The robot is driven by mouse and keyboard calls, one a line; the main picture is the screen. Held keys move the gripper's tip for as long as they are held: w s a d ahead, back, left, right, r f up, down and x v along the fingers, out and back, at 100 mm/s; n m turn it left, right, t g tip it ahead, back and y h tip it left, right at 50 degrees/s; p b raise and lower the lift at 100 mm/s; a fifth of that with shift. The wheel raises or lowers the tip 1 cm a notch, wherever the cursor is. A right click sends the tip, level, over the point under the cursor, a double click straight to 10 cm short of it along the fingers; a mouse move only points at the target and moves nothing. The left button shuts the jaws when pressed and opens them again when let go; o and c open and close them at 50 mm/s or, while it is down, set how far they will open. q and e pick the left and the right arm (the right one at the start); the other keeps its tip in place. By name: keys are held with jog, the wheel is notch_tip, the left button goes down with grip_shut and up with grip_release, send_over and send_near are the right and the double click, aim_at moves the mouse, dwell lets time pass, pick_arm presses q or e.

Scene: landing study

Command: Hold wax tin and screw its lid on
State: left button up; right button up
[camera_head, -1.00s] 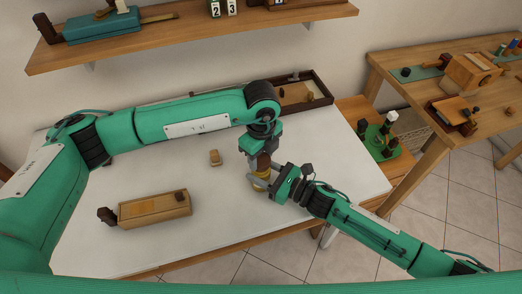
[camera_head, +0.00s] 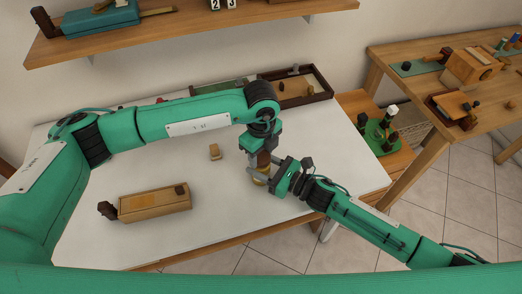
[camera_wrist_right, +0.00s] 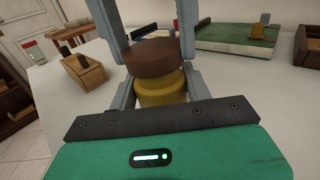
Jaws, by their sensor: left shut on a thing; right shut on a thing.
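The wax tin is a round yellow tin (camera_wrist_right: 162,92), upright over the white table; it also shows in the head view (camera_head: 260,179), partly covered. My right gripper (camera_head: 262,176) is shut on its sides, coming in from the right. The lid is a wide brown disc (camera_wrist_right: 152,60) directly above the tin, looking level, with no clear gap between them. My left gripper (camera_head: 263,157) points down and is shut on the lid, one finger on each side in the right wrist view. Whether the threads have engaged cannot be seen.
A wooden box with a dark knob (camera_head: 155,203) lies at the table's front left. A small wooden block (camera_head: 215,151) stands left of the grippers. A dark-rimmed tray (camera_head: 318,99) sits at the back. The white tabletop (camera_head: 225,215) is clear around the tin.

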pick_arm(q)
jog(key=shift+f, duration=0.55)
dwell(0.4)
